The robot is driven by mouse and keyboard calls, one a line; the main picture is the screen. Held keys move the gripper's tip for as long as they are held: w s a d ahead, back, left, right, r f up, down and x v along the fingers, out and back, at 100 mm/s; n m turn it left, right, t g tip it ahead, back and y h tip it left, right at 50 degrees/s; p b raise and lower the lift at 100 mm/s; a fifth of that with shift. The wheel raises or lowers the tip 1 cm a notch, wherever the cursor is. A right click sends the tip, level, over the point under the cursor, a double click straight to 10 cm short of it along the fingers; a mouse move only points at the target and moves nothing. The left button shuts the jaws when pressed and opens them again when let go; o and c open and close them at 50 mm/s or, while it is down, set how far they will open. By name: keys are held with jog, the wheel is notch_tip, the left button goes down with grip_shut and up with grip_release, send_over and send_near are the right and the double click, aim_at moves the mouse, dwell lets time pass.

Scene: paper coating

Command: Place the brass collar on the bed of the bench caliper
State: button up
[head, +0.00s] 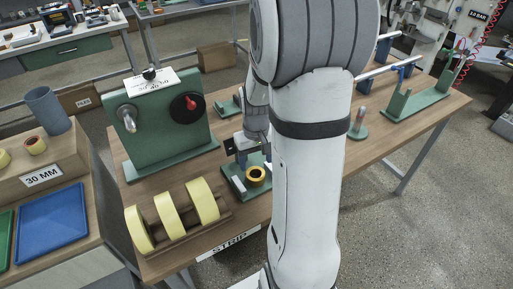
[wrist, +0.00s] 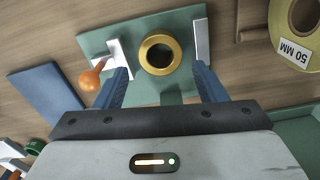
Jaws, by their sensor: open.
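The brass collar (wrist: 160,72) lies flat, hole facing up, on the green bed of the bench caliper (wrist: 113,37). It sits between a white jaw with an orange knob (wrist: 114,58) on the left and a white jaw (wrist: 201,42) on the right, with gaps on both sides. My gripper (wrist: 160,68) is open, its blue fingers apart on either side of the collar's near side and not visibly touching it. In the head view the collar (head: 256,183) shows on the green bed (head: 231,183), just below my gripper (head: 252,161); my arm hides part of the caliper.
A rack of yellow rolls (head: 170,212) stands near the bench's front left. A green upright panel with a red knob (head: 160,128) stands behind it. Green stands (head: 410,103) are to the right. A blue tray (head: 52,222) lies on the left table.

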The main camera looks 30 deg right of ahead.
jog(key=s+a+r+t, duration=0.1)
jog(key=s+a+r, duration=0.15)
jog(key=r, duration=0.25)
jog(key=s+a+r, duration=0.2)
jog(key=a+r, duration=0.1)
jog(key=r, duration=0.2)
jog(key=s+a+r+n+t, duration=0.1)
jog(key=s+a+r+t, duration=0.1)
jog(key=s+a, duration=0.4)
jog(key=shift+s+a+r, duration=0.15)
jog(key=shift+s+r, duration=0.5)
jog(key=shift+s, duration=0.2)
